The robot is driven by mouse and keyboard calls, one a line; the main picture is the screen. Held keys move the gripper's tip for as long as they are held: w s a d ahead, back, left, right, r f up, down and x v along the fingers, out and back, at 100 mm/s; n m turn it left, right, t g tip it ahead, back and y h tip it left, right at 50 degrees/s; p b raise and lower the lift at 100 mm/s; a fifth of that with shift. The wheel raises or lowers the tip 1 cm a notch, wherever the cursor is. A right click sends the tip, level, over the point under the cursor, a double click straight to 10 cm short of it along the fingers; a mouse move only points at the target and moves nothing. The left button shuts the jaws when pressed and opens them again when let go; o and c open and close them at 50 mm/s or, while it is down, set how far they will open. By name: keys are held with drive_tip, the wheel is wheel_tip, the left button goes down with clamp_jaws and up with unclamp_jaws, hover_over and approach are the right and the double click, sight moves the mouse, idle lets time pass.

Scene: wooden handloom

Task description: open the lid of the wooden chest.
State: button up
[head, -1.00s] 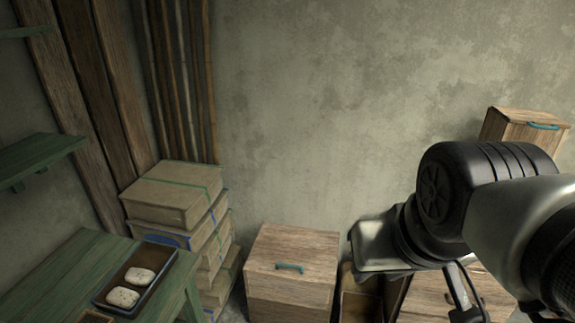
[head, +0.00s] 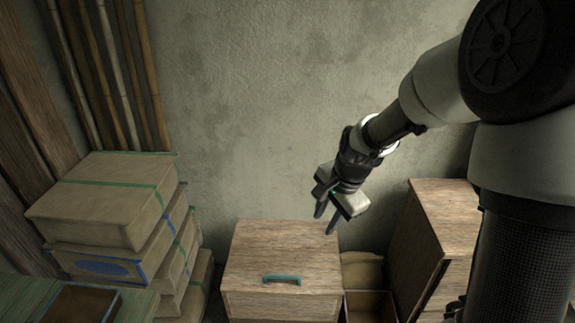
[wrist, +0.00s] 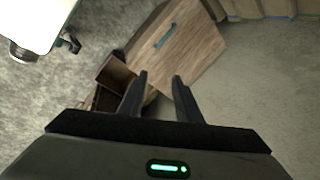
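The wooden chest (head: 282,250) stands on the floor against the wall, with its lid shut and a teal handle (head: 282,280) near the lid's front edge. In the wrist view the chest (wrist: 190,45) lies beyond my fingertips, with its handle (wrist: 165,36) past them. My gripper (head: 325,222) hangs above the back right corner of the chest, apart from the handle. In the wrist view my gripper (wrist: 160,78) has its two fingers spread with nothing between them.
A stack of boxes (head: 120,215) stands left of the chest, by a green table (head: 135,303) with a dark tray (head: 75,303). An open wooden box (head: 370,305) is right of the chest. A taller wooden cabinet (head: 440,215) stands further right. The wall is close behind.

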sight(285, 278)
drive_tip(key=w+a+f+m+b, duration=0.2)
drive_tip(key=a+f+b, duration=0.1)
drive_tip(key=f, duration=0.9)
drive_tip(key=w+a+f+m+y+b, duration=0.1)
drive_tip(key=w+a+f+m+b, duration=0.1)
drive_tip(key=f, duration=0.9)
drive_tip(key=w+a+f+m+y+b, duration=0.1)
drive_tip(key=w+a+f+b, duration=0.3)
drive_tip(key=f, duration=0.8)
drive_tip(key=shift+w+a+f+m+g, duration=0.1)
drive_tip(key=shift+a+f+m+g, duration=0.1)
drive_tip(key=shift+a+m, duration=0.2)
drive_tip(key=shift+w+a+f+m+g, duration=0.1)
drive_tip(key=shift+a+f+m, duration=0.05)
drive_tip(key=shift+a+m, duration=0.25)
drive_tip(key=shift+c, duration=0.4)
clamp_jaws()
